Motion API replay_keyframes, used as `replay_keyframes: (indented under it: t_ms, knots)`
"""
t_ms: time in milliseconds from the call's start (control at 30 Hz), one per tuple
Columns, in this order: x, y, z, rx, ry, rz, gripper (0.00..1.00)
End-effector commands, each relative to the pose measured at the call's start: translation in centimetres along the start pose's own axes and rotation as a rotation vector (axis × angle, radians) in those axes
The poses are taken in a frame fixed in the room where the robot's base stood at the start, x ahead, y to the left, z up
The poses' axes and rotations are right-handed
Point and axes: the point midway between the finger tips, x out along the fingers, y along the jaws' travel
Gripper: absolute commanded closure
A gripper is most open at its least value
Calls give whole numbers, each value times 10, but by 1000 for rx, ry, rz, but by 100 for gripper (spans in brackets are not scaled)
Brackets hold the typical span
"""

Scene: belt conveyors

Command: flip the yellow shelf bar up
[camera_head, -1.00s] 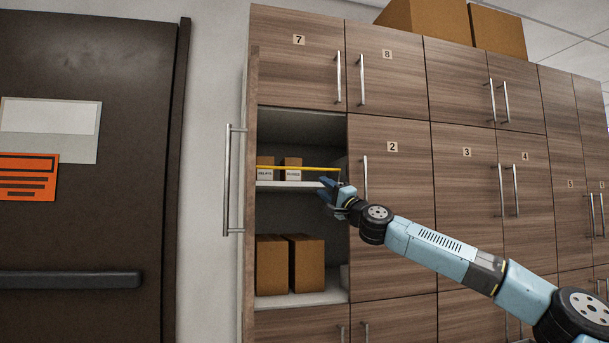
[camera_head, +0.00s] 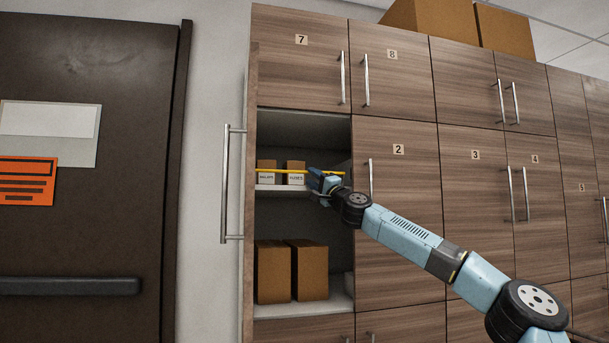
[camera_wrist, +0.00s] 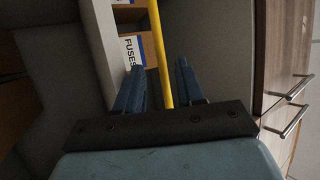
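The yellow shelf bar (camera_head: 280,172) runs level across the front of the upper shelf in the open cupboard, just above the shelf edge. My gripper (camera_head: 316,178) is at the right part of the bar. In the wrist view the yellow bar (camera_wrist: 160,55) passes between the two blue fingers of my gripper (camera_wrist: 159,82). The fingers are apart, with gaps visible on both sides of the bar. Behind the bar stand two small labelled boxes, one marked FUSES (camera_head: 296,172) and one to its left (camera_head: 266,172).
Two larger brown boxes (camera_head: 291,271) stand on the lower shelf. The open cupboard door (camera_head: 248,200) is at the left, with a long handle. Closed door 2 (camera_head: 398,220) lies right of the opening, behind my arm. A dark door (camera_head: 85,230) is far left.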

Motion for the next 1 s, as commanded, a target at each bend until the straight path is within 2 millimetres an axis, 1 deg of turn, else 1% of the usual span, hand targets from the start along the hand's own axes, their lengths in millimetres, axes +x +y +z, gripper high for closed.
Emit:
replay_keyframes:
  t_ms: [33,100,300,500,800,1000]
  knots:
    - [8,-1,1,0,0,-1,62]
    - [17,-1,1,0,0,-1,62]
    - [36,0,0,0,0,0,62]
    - [44,0,1,0,-1,0,62]
    - [46,0,2,0,-2,0,62]
    - [46,0,2,1,-2,0,81]
